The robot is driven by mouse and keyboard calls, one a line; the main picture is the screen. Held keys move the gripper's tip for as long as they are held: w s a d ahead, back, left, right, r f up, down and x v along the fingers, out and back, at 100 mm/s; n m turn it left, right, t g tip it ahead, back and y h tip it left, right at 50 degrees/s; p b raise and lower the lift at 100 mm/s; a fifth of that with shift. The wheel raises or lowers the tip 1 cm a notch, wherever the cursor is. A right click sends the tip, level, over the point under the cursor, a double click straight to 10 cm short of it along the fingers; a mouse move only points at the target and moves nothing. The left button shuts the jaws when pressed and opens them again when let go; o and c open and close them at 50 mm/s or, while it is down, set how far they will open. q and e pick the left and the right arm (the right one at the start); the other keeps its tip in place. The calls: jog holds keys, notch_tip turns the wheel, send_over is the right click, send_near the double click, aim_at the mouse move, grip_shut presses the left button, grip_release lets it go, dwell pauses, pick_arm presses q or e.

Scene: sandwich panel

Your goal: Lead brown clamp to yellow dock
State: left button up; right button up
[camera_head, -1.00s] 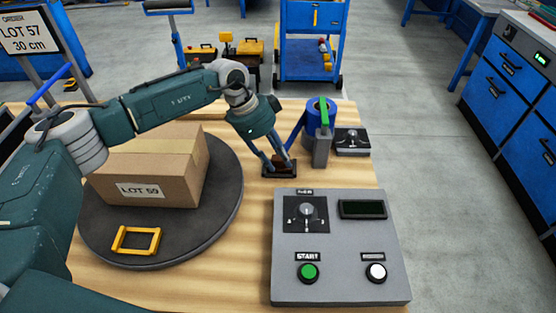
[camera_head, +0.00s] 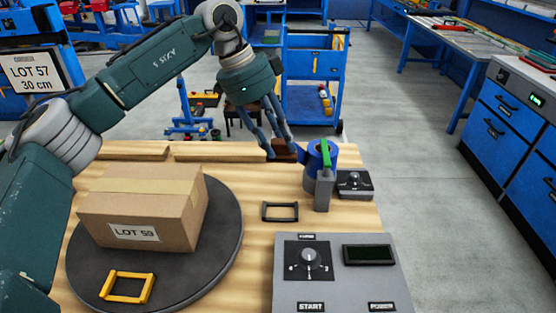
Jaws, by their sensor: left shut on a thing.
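My left gripper (camera_head: 278,140) is shut on the brown clamp (camera_head: 284,154), a small dark brown piece partly hidden by the fingers. It appears held above the back edge of the wooden table, left of a blue roll. The yellow dock (camera_head: 128,287) is an empty rectangular yellow frame lying on the front of the dark round turntable (camera_head: 222,250). It is well to the left of and in front of the clamp. My right gripper is not in view.
A cardboard box (camera_head: 143,220) stands on the turntable behind the yellow dock. An empty black frame (camera_head: 280,211) lies mid-table. A grey control panel (camera_head: 345,285) is at the front right. The blue roll (camera_head: 313,160) and a grey post with green top (camera_head: 325,188) stand at back right.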

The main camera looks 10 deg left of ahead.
aim_at(278, 143)
pick_arm(q)
jog(key=shift+r+p, duration=0.4)
jog(key=shift+r, duration=0.5)
notch_tip(278, 143, up, 4)
jog(key=p, duration=0.3)
jog(key=shift+r, duration=0.1)
